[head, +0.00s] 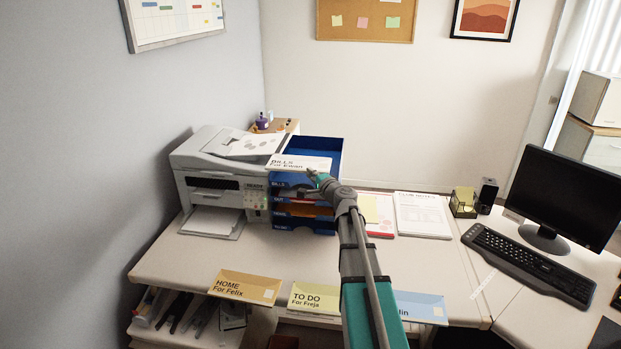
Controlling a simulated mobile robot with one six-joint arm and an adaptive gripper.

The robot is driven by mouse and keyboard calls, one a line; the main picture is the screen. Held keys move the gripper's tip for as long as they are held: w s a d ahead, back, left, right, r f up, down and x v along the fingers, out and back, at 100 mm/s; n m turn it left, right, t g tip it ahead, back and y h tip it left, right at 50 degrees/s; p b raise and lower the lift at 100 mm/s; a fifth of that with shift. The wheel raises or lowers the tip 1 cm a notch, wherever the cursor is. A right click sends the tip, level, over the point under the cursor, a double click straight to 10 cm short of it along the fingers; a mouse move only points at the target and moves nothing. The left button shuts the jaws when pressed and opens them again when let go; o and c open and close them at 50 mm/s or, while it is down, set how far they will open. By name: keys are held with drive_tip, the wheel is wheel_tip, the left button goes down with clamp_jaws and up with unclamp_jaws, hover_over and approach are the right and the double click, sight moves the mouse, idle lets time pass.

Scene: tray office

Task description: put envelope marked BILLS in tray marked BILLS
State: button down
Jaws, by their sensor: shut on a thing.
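The white envelope marked BILLS For Ewan (299,164) is held at its right front edge by my gripper (316,178), which is shut on it. The envelope lies roughly level at the front of the top tray (329,148) of a blue tray stack, overlapping its opening. I cannot tell whether it touches the tray. The front label of this top tray seems to read BILLS. The lower trays (299,224) sit beneath it; their labels are small, and my gripper hides part of their right side.
A printer (217,178) stands close left of the stack. Envelopes marked HOME (245,287) and TO DO (314,299), and a blue one (420,306) partly behind my arm, lie at the desk's front edge. Papers (422,215), a keyboard (527,262) and a monitor (571,200) are right.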

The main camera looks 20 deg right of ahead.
drive_tip(key=w+d+f+b, duration=0.4)
drive_tip(key=w+f+b, duration=0.1)
drive_tip(key=w, duration=0.2)
drive_tip(key=shift+d+f, duration=0.15)
drive_tip(key=shift+d, duration=0.25)
idle(0.3)
drive_tip(key=c, duration=0.7)
unclamp_jaws()
drive_tip(key=shift+o, duration=0.2)
drive_tip(key=s+d, duration=0.1)
drive_tip(key=s, duration=1.1)
drive_tip(key=shift+d, duration=0.15)
